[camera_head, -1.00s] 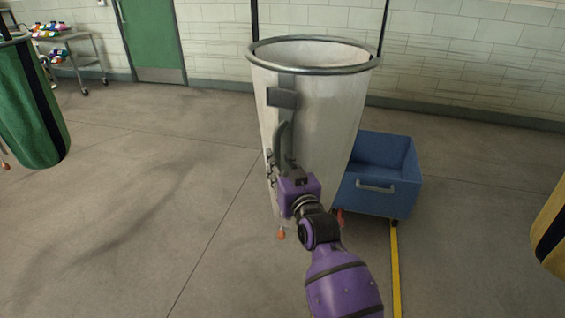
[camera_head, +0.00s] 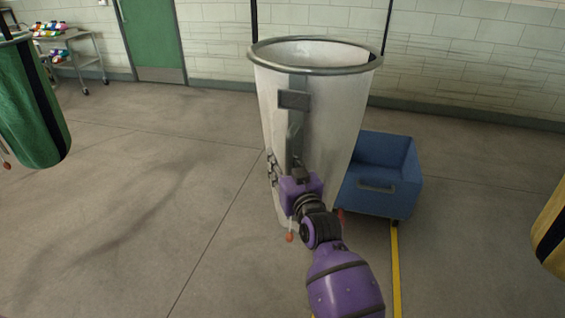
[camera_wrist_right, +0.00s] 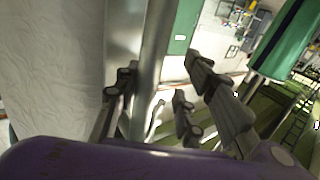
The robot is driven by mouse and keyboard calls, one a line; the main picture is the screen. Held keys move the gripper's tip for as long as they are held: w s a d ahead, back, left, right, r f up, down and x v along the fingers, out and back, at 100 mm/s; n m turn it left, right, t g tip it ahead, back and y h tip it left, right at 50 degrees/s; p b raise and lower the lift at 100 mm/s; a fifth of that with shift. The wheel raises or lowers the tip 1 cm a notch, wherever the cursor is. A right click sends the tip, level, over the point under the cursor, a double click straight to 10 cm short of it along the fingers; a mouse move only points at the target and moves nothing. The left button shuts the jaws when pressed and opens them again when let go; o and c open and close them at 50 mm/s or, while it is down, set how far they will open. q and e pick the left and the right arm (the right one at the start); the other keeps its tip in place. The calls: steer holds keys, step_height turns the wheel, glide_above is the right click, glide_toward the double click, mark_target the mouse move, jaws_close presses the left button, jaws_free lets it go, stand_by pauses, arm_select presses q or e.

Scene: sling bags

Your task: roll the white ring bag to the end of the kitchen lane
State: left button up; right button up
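The white ring bag (camera_head: 335,120) stands upright in the middle of the head view, with a round metal rim, a grey strip and a dark plate on its near side. Its white cloth fills the left of the right wrist view (camera_wrist_right: 50,70). My right gripper (camera_head: 299,172) is at the bag's near side, low on the grey strip. In the wrist view its fingers are spread apart, with a metal bar (camera_wrist_right: 153,50) of the bag between them. Contact with the bar is unclear. My left gripper is not in view.
A blue cart (camera_head: 385,175) stands close behind the bag on the right. A green bag (camera_head: 28,105) hangs at the left and a yellow bag (camera_head: 552,235) at the right edge. A yellow floor line (camera_head: 396,270) runs forward. The floor at left is clear.

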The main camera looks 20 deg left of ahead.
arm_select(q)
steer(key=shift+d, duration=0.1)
arm_select(e)
steer(key=v, duration=1.2)
